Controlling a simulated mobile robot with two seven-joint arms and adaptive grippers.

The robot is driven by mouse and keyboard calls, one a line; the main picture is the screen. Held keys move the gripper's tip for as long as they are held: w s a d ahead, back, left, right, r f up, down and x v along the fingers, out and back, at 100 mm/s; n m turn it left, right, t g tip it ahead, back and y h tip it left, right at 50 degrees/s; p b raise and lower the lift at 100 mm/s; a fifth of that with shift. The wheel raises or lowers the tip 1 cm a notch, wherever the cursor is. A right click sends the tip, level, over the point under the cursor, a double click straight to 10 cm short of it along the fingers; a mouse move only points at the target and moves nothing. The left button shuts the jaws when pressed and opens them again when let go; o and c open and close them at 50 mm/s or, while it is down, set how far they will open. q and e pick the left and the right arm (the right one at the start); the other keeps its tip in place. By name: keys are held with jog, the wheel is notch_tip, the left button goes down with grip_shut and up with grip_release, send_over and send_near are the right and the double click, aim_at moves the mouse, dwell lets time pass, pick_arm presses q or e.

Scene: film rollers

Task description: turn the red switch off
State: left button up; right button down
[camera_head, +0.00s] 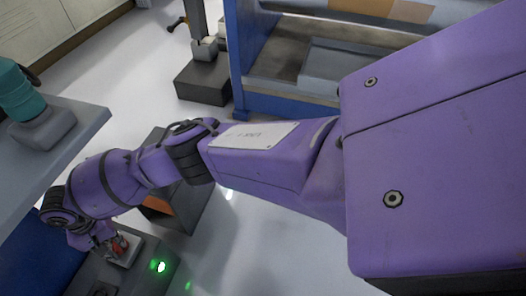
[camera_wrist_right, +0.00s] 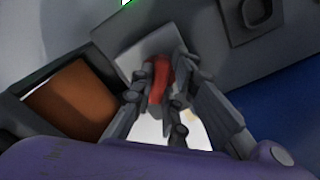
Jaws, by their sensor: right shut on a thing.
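The red switch (camera_wrist_right: 158,80) is a red handle on a light square plate (camera_wrist_right: 140,48), fixed to a grey panel. In the head view the red switch (camera_head: 122,243) shows at the lower left, partly hidden by my right gripper (camera_head: 112,246). In the wrist view the fingers of my right gripper (camera_wrist_right: 160,92) stand on both sides of the red handle and are shut on it. A green lit lamp (camera_head: 160,267) glows on the panel beside the switch. My left gripper is not in view.
A grey table (camera_head: 62,140) with a teal tool (camera_head: 20,92) is at the left. An open bin with an orange-brown inside (camera_wrist_right: 75,98) stands beside the panel. A blue-framed shelf (camera_head: 240,60) is at the back. The floor between is mostly clear.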

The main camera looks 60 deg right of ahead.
jog(key=shift+s+r+n+p, duration=0.15)
jog(key=shift+n+p, duration=0.45)
jog(key=shift+p, duration=0.15)
jog(key=shift+n+p, duration=0.75)
jog(key=shift+n, duration=0.45)
jog(key=n, duration=0.2)
jog(key=shift+d+f+n, duration=0.15)
jog(key=shift+f+n, duration=0.1)
jog(key=shift+n, duration=0.15)
jog(key=n, duration=0.3)
jog(key=shift+d+n, duration=0.1)
jog(key=shift+n, duration=0.3)
jog(key=n, duration=0.4)
jog(key=shift+d, duration=0.1)
jog(key=shift+w+n, duration=0.2)
jog(key=shift+n, duration=1.3)
